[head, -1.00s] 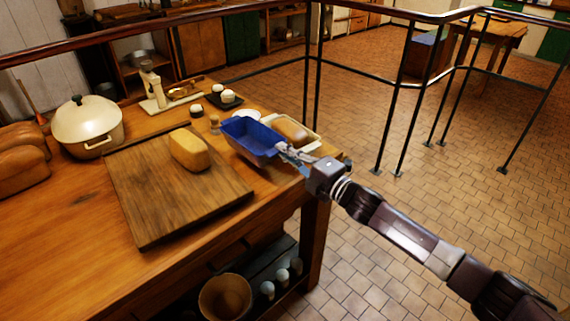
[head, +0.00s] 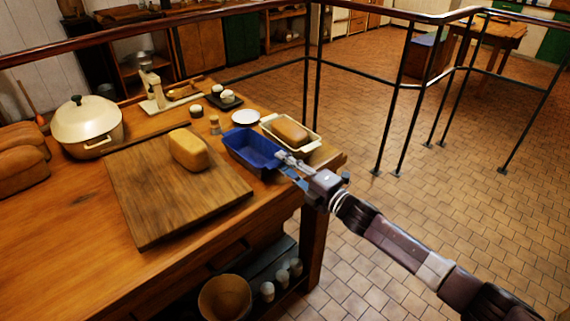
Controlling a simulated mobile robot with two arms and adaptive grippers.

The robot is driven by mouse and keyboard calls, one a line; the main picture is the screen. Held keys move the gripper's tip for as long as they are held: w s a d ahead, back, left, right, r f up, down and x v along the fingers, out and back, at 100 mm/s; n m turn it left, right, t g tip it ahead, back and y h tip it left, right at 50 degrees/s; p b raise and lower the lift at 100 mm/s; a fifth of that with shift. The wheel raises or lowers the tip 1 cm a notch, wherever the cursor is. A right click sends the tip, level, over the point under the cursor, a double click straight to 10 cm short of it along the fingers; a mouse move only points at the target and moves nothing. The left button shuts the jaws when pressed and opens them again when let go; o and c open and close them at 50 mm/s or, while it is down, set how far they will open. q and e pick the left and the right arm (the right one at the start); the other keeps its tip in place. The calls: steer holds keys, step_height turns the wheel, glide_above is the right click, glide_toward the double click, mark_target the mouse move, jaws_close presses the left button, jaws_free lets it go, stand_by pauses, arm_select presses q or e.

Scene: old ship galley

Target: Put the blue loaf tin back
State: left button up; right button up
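The blue loaf tin (head: 238,157) is upright and looks empty, at the right end of the wooden table, between the cutting board and a cream dish. It appears to rest on the tabletop, though its underside is hidden. My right gripper (head: 284,163) reaches in from the right and is shut on the tin's near right rim. The fingertips partly cover that corner. My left gripper is not in view.
A cutting board (head: 150,205) with a yellow loaf (head: 189,149) lies left of the tin. A cream dish (head: 311,146) with a loaf and a white plate (head: 245,118) are close behind. A pot (head: 87,128) stands left. Railings (head: 318,70) border the table.

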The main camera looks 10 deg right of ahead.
steer(key=shift+s+d, duration=0.1)
steer(key=b+v, duration=0.1)
steer(key=v, duration=1)
steer(key=shift+s+d, duration=0.25)
steer(key=shift+s, duration=0.05)
